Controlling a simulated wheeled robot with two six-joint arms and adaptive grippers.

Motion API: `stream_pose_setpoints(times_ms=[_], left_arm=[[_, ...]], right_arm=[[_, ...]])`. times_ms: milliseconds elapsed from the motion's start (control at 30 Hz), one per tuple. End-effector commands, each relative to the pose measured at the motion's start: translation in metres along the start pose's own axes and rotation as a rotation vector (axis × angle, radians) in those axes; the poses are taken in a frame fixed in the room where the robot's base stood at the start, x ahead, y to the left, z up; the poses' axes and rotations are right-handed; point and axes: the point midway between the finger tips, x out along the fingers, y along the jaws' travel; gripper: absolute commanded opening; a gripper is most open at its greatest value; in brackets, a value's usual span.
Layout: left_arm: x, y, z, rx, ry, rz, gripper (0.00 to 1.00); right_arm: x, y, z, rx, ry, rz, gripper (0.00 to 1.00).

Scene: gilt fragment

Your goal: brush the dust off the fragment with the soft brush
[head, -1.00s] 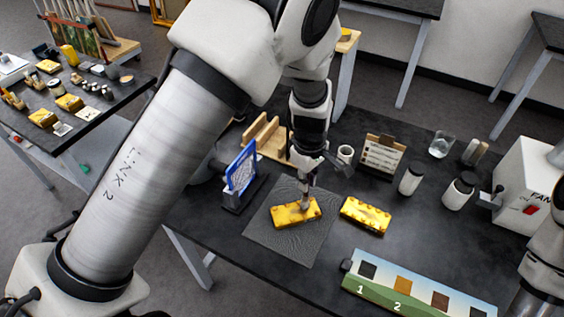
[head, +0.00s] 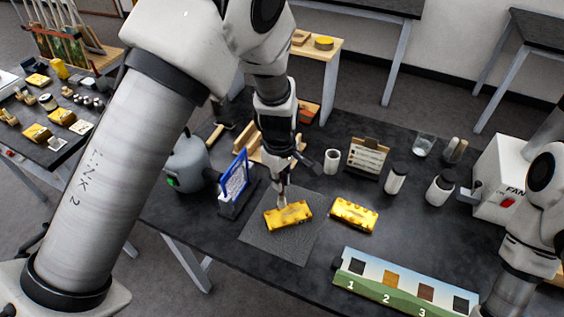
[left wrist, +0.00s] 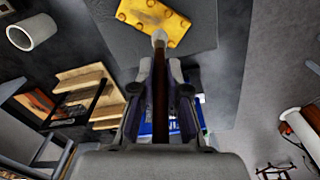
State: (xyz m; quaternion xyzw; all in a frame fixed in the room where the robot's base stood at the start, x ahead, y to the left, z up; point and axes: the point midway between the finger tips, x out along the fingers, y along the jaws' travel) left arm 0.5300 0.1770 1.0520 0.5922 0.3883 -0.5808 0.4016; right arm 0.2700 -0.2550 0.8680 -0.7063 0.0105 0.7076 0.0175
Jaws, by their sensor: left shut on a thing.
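The gilt fragment (head: 290,217), a gold-yellow block with raised bumps, lies on a grey textured mat (head: 262,240); it also shows in the left wrist view (left wrist: 138,14), with a duller patch on its top. My left gripper (head: 285,178) is above the mat's back part, shut on the brush. The brush has a dark brown handle (left wrist: 160,95) and a pale soft tip (left wrist: 159,38). The tip points down at the fragment's back edge, left of its middle in the head view. I cannot tell whether it touches. My right gripper is out of view.
A second gilt piece (head: 354,214) lies right of the mat. A blue-framed panel (head: 234,176) stands close on the left. Wooden racks (head: 247,142), a white cup (head: 332,160) and jars (head: 396,178) stand behind. A numbered sample strip (head: 405,283) lies in front.

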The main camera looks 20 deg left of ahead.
Motion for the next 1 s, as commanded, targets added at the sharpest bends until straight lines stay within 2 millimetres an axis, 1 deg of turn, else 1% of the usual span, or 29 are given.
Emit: stream_pose_setpoints(times_ms=[33,333,467,1000], left_arm=[[-0.010,0.000,-0.001,0.001,0.000,0.000,0.00],[-0.034,-0.003,-0.003,0.008,0.000,0.001,0.00],[-0.036,-0.003,-0.003,0.010,0.000,0.001,0.00],[-0.035,-0.003,-0.003,0.010,0.000,0.000,0.00]], right_arm=[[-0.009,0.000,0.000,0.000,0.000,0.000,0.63],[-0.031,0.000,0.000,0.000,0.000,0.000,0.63],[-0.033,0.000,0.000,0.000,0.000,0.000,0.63],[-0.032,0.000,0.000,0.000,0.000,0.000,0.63]])
